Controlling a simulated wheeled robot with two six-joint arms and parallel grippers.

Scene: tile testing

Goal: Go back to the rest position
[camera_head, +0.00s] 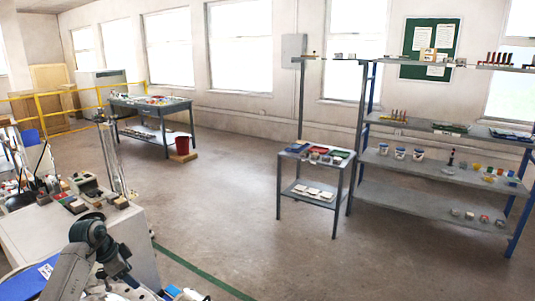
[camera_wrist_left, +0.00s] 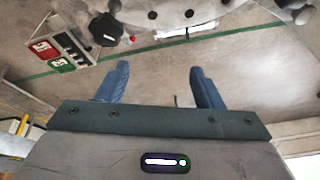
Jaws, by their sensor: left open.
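My left gripper (camera_wrist_left: 160,84) is open and empty in the left wrist view. Its two blue fingers stand apart with bare floor behind them. In the head view my left arm comes in at the lower left, beside the white-topped bench, and is bent at a dark joint. The fingers are hard to make out there. My right gripper does not show in either view.
The white bench (camera_head: 38,240) with small boxes stands close at the left. A small two-tier table (camera_head: 312,194) with colored trays and grey shelves (camera_head: 420,182) stand at the right. A blue table (camera_head: 150,104) and red bucket (camera_head: 182,145) stand farther back. The middle floor is clear.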

